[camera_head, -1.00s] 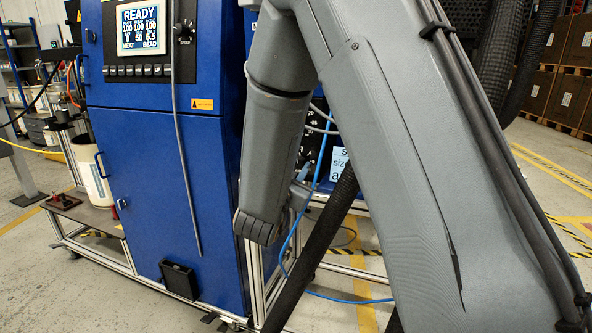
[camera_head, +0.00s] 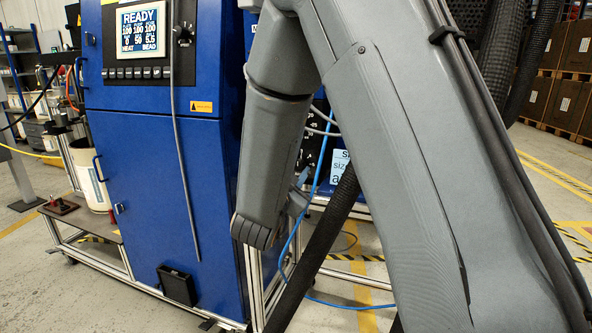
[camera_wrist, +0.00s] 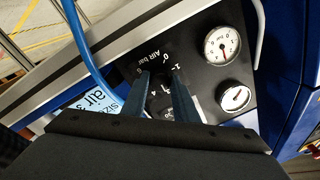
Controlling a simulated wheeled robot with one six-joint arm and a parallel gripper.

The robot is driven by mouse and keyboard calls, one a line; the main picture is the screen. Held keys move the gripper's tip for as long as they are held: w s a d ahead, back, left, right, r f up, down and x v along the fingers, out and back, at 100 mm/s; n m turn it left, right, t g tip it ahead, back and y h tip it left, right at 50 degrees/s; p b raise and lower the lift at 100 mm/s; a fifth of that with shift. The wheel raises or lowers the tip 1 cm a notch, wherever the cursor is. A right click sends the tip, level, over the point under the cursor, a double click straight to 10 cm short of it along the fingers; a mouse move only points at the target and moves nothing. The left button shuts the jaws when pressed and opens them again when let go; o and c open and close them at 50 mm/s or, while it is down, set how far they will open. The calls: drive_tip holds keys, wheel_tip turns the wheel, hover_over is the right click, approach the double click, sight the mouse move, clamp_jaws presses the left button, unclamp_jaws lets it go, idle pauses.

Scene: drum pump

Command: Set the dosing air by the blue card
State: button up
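The AIR bar dial (camera_wrist: 155,62) is on a black panel in the wrist view, with white numbers around it. My gripper (camera_wrist: 162,74) is over this dial. Its two fingers are apart, one on each side of the dial's dark middle. The fingers partly hide the knob, and I cannot tell whether they press on it. The light blue card (camera_wrist: 103,101) is left of the fingers, partly covered by the wrist; "size" and "air 3" show. The card also shows in the head view (camera_head: 339,166), cut off by my arm.
Two round white gauges (camera_wrist: 222,45) sit right of the dial. A blue hose (camera_wrist: 88,55) runs close on the left, past an aluminium rail (camera_wrist: 130,35).

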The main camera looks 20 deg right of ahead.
drive_tip(key=o, duration=0.4)
drive_tip(key=shift+w+a, duration=0.1)
drive_tip(key=shift+a, duration=0.05)
drive_tip(key=shift+c, duration=0.2)
drive_tip(key=shift+o, duration=0.3)
drive_tip(key=v, duration=0.7)
drive_tip(key=shift+s, duration=0.45)
drive_tip(key=shift+a, duration=0.15)
